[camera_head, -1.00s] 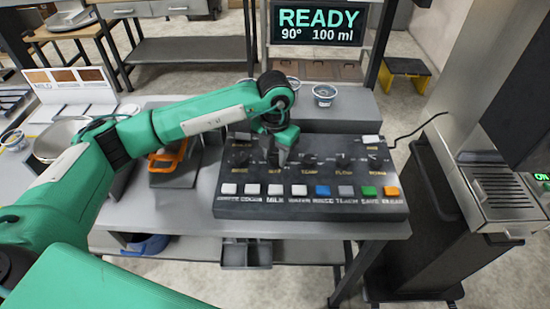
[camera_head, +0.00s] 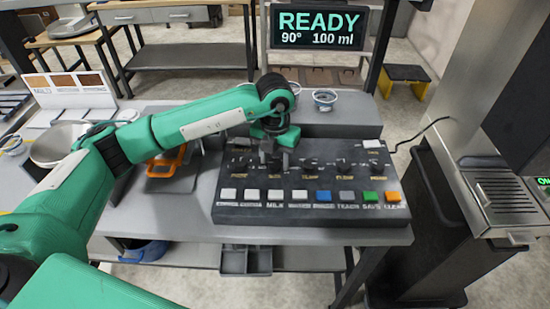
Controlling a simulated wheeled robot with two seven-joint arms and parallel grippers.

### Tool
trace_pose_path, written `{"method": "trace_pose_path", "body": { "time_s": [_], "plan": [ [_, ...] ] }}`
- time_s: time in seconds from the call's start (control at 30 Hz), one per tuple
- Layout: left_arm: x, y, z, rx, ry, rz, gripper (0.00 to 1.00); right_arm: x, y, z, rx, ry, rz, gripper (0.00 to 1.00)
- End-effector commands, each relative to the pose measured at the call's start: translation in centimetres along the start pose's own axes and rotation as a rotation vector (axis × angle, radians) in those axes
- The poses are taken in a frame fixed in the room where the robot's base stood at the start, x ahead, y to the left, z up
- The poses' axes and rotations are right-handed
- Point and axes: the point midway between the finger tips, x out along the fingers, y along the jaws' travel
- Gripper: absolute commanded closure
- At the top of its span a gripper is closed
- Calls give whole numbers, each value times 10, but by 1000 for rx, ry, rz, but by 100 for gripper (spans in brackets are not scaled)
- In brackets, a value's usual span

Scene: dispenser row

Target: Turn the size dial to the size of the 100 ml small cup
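The black control panel (camera_head: 310,211) lies on the grey table, with a row of dark dials above a row of coloured buttons. My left gripper (camera_head: 275,157) is over the second dial from the left and hides most of it. Its fingers look apart, with nothing visible held between them; I cannot tell whether they touch the dial. The display (camera_head: 318,27) reads READY, 90° and 100 ml. A small cup (camera_head: 324,97) stands on the grey ledge behind the panel; another cup (camera_head: 293,87) is partly hidden by my arm. My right gripper is not in view.
An orange-handled tool (camera_head: 167,161) and a metal bowl (camera_head: 58,145) are left of the panel, near my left arm. A steel machine with a drip grate (camera_head: 505,195) stands at the right. A cable runs from the panel's right side.

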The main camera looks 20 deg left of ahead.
Motion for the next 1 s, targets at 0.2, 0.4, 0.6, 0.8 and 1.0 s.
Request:
{"method": "trace_pose_path", "body": {
  "time_s": [0.2, 0.4, 0.6, 0.8, 1.0],
  "plan": [
    [1, 0, -1, 2, 3, 0, 46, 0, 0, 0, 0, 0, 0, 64],
    [-4, 0, 0, 2, 2, 0, 46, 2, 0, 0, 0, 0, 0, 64],
    [-37, -1, 0, 3, -3, 0, 46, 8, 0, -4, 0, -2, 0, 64],
    [-84, -1, 0, 3, -3, -1, 46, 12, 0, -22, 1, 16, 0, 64],
    [-120, 0, 0, 2, -1, 0, 46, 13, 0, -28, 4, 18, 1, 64]
  ]
}}
